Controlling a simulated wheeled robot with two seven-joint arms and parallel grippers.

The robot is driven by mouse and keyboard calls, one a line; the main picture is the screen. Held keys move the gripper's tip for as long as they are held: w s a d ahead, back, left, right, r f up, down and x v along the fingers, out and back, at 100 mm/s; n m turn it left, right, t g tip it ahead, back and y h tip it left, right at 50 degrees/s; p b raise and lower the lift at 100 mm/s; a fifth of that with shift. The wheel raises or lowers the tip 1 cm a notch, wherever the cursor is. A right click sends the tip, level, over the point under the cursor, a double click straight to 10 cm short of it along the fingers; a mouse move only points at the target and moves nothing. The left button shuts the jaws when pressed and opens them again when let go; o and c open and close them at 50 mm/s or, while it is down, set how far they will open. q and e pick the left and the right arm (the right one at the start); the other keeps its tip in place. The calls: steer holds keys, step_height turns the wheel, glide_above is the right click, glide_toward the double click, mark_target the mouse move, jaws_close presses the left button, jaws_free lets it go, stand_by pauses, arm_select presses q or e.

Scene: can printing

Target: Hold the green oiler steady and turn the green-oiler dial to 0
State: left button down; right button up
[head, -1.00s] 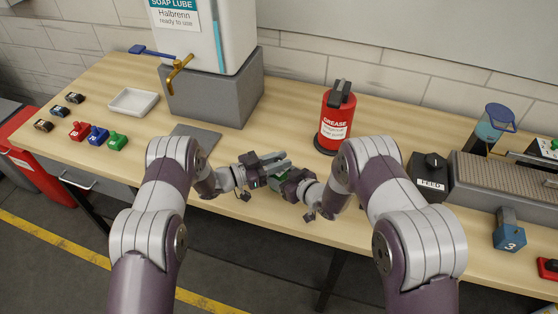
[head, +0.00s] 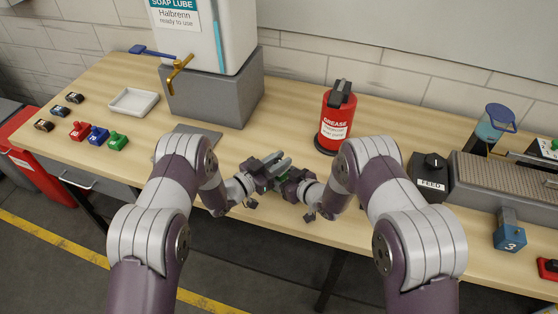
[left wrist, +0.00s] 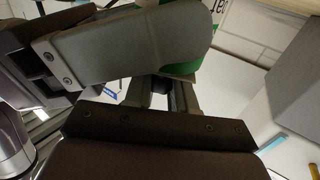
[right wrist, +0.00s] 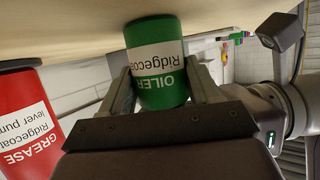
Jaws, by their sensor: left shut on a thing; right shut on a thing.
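The green oiler (right wrist: 160,90), a green can with a white label, is between the two fingers of my right gripper (right wrist: 163,84) in the right wrist view. That gripper is shut on its sides. The dial's marks and setting are hidden. In the head view both grippers meet over the table's front edge, mostly covering the oiler; the left one (head: 268,172) shows best.
A red grease can (head: 335,120) stands behind the grippers and shows in the right wrist view (right wrist: 28,115). A grey plate (head: 196,135) lies left of them. A dark feed box with a knob (head: 430,180) stands to the right. Coloured stamps (head: 98,135) and a white tray (head: 133,102) are far left.

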arm_select(q)
steer(key=c, duration=1)
jaws_free()
steer(key=shift+o, duration=0.2)
steer(key=v, duration=1.2)
arm_select(e)
steer(key=o, duration=1.4)
steer(key=shift+c, duration=0.2)
